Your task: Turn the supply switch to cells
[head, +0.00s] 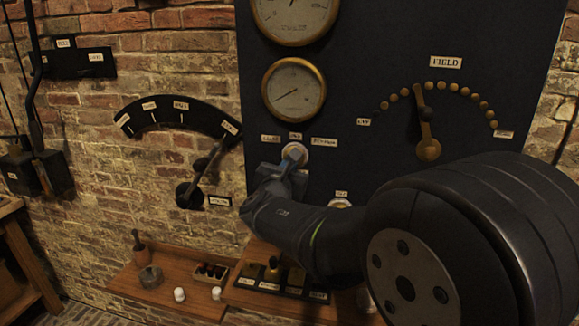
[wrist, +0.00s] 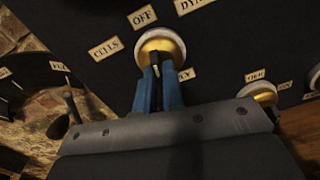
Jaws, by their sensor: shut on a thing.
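The supply switch (head: 294,152) is a round white and brass knob on the dark panel. It also shows in the wrist view (wrist: 161,44). Around its top are the labels CELLS (wrist: 104,49) at left, OFF (wrist: 142,16) above and DYNAMO, partly cut off, at right. My gripper (wrist: 157,80) has its blue fingers at the front of the knob, shut on its small dark handle. The fingers hide much of the handle, so I cannot tell which label it points to. In the head view my gripper (head: 291,168) is at the knob, seen from behind.
Two brass gauges (head: 294,90) are above the switch. The FIELD dial (head: 428,150) with its lever is to the right. Another white knob (head: 340,203) sits below, near my arm. A lever on a curved scale (head: 180,112) is on the brick wall. A wooden shelf (head: 190,300) holds small items.

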